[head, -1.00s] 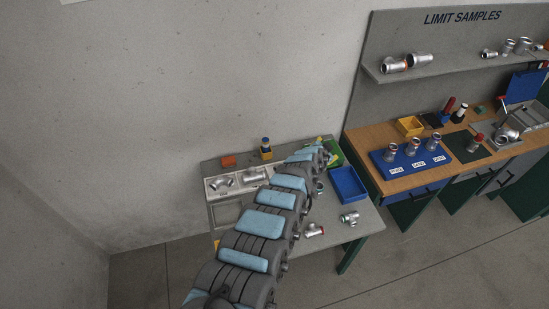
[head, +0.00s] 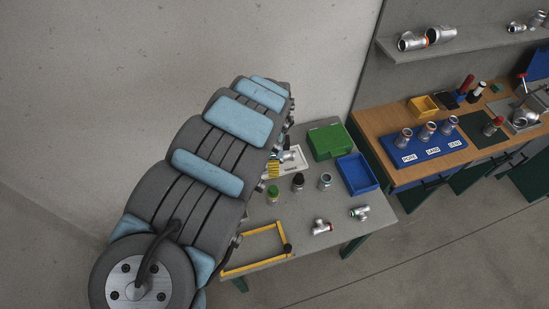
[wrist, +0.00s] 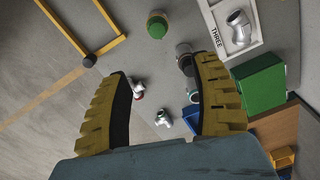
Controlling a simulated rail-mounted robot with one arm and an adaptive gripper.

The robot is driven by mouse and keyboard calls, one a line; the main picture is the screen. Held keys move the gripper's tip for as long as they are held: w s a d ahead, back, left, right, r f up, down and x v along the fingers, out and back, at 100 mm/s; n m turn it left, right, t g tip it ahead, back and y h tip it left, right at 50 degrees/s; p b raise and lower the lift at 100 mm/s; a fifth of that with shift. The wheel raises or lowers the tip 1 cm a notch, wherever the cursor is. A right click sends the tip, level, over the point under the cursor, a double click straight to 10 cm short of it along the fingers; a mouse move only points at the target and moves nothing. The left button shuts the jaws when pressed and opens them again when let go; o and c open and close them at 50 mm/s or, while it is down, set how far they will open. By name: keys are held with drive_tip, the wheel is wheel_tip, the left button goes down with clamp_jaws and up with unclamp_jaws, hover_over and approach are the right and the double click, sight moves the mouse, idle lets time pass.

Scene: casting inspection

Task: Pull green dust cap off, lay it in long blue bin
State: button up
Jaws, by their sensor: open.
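A silver pipe fitting with a green end, seemingly the green dust cap (head: 354,211), lies on the grey table near its right edge. In the wrist view this fitting (wrist: 163,118) shows between my fingers in the picture, well beyond them. The blue bin (head: 374,189) stands open on the table's right side, behind the fitting; its inside looks empty. My gripper (wrist: 163,70) is open, with nothing between its yellow fingers. In the head view the gripper (head: 272,170) is partly hidden behind my arm, left of the fitting and the bin.
A red-ended fitting (head: 321,227) lies left of the green-ended one. A green box (head: 325,142), a silver cup (head: 325,181), a black-topped container (head: 298,182) and a green-topped jar (head: 273,193) stand behind. A yellow frame (head: 258,250) lies at the front left.

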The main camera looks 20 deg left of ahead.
hover_over(273, 188)
wheel_tip(273, 188, down, 6)
drive_tip(key=r, duration=0.1)
drive_tip(key=shift+f+b, duration=0.55)
drive_tip(key=shift+f, duration=4.4)
drive_tip(key=shift+d+f, duration=0.15)
drive_tip(key=shift+f, duration=0.45)
drive_tip(key=shift+s+f, duration=0.1)
drive_tip(key=shift+f, duration=0.55)
drive_tip(key=shift+c, duration=0.3)
clamp_jaws()
